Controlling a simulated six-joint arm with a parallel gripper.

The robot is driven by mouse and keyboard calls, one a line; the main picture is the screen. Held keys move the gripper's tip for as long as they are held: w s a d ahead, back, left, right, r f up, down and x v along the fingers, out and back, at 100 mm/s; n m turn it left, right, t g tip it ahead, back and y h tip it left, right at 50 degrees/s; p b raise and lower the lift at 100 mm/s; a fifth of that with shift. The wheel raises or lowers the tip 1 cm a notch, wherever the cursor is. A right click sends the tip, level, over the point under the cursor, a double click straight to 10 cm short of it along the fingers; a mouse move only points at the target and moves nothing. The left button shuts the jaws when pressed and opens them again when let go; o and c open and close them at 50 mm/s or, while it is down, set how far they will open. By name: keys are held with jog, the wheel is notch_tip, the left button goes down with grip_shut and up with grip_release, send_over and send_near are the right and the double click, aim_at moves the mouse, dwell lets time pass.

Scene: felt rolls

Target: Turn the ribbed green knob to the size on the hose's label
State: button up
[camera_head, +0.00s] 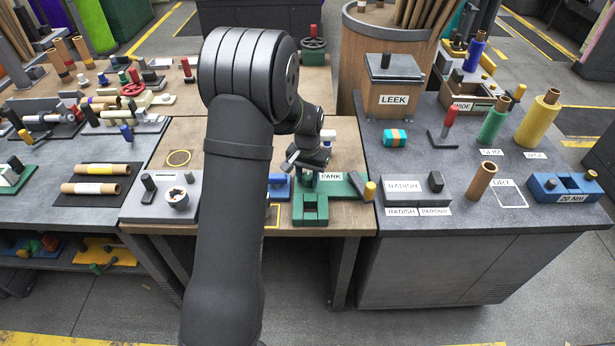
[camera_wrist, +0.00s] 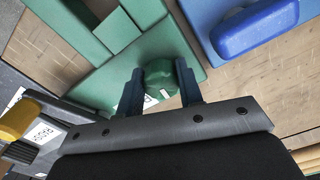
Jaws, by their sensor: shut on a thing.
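The green knob (camera_wrist: 160,76) shows in the wrist view on a green fixture (camera_wrist: 92,75), with a small pale mark on its near side. My gripper (camera_wrist: 159,70) has one dark finger on each side of the knob and is shut on it. In the head view my gripper (camera_head: 308,165) is low over the back of the green fixture (camera_head: 310,209), by the PARK label (camera_head: 331,177). The knob is hidden there behind my gripper. I cannot make out a hose with a size label, nor the knob's scale.
A blue fixture (camera_wrist: 255,28) stands close to the knob. A yellow-ended lever (camera_head: 370,190) is right of the green fixture. On the right bench are a LEEK box (camera_head: 394,100), a green roll (camera_head: 494,123) and a yellow roll (camera_head: 538,120).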

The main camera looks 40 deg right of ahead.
aim_at(307, 176)
jog(key=m, duration=0.4)
jog(key=shift+w, duration=0.1)
jog(key=shift+m, duration=1.9)
jog(key=o, duration=1)
jog(key=shift+c, duration=0.2)
notch_tip(307, 176, up, 18)
jog(key=shift+f, duration=0.2)
jog(key=shift+f, duration=0.15)
